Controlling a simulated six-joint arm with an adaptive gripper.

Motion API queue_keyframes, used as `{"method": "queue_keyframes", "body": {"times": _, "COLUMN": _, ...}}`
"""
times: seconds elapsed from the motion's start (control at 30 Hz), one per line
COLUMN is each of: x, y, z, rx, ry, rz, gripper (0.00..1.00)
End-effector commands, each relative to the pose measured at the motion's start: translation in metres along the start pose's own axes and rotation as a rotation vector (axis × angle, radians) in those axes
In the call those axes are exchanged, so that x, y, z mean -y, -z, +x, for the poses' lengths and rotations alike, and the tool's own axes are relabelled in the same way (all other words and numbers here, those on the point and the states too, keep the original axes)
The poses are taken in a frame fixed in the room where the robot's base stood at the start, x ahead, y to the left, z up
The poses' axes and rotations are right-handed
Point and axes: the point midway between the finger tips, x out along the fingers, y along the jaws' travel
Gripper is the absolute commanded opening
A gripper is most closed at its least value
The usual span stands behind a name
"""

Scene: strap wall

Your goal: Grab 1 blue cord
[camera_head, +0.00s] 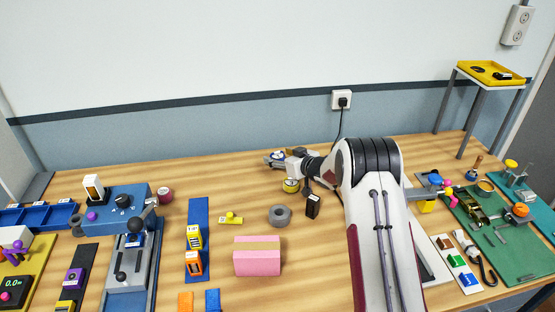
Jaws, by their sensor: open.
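My gripper (272,161) is at the back middle of the table, pointing left, beyond the grey ring and near the wall. It is open. A small blue and white thing (279,155) shows right at its fingers. It is too small to tell whether this is a blue cord, or whether it lies between the fingers or behind them. No other blue cord can be made out clearly. My forearm hides part of the table to the right of the gripper.
A yellow tape roll (291,186), a black box (313,206) and a grey ring (280,215) stand near my gripper. A pink block (257,262) is in front. A blue machine (130,205) stands left, a green mat (500,240) lies right. A socket (342,99) is on the wall.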

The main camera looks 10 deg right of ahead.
Motion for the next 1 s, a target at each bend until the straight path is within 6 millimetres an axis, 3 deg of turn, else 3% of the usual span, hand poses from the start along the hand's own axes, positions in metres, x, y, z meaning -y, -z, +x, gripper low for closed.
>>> {"method": "queue_keyframes", "body": {"times": 0.07, "x": 0.000, "y": 0.000, "z": 0.000, "rx": 0.000, "ry": 0.000, "rz": 0.000, "gripper": 0.54}}
{"method": "queue_keyframes", "body": {"times": 0.2, "x": 0.000, "y": 0.000, "z": 0.000, "rx": 0.000, "ry": 0.000, "rz": 0.000, "gripper": 0.17}}
{"method": "queue_keyframes", "body": {"times": 0.23, "x": 0.000, "y": 0.000, "z": 0.000, "rx": 0.000, "ry": 0.000, "rz": 0.000, "gripper": 0.15}}
{"method": "queue_keyframes", "body": {"times": 0.67, "x": 0.000, "y": 0.003, "z": -0.001, "rx": -0.001, "ry": 0.000, "rz": 0.000, "gripper": 0.14}}
{"method": "queue_keyframes", "body": {"times": 1.0, "x": 0.000, "y": 0.033, "z": -0.013, "rx": -0.003, "ry": -0.001, "rz": -0.002, "gripper": 0.14}}
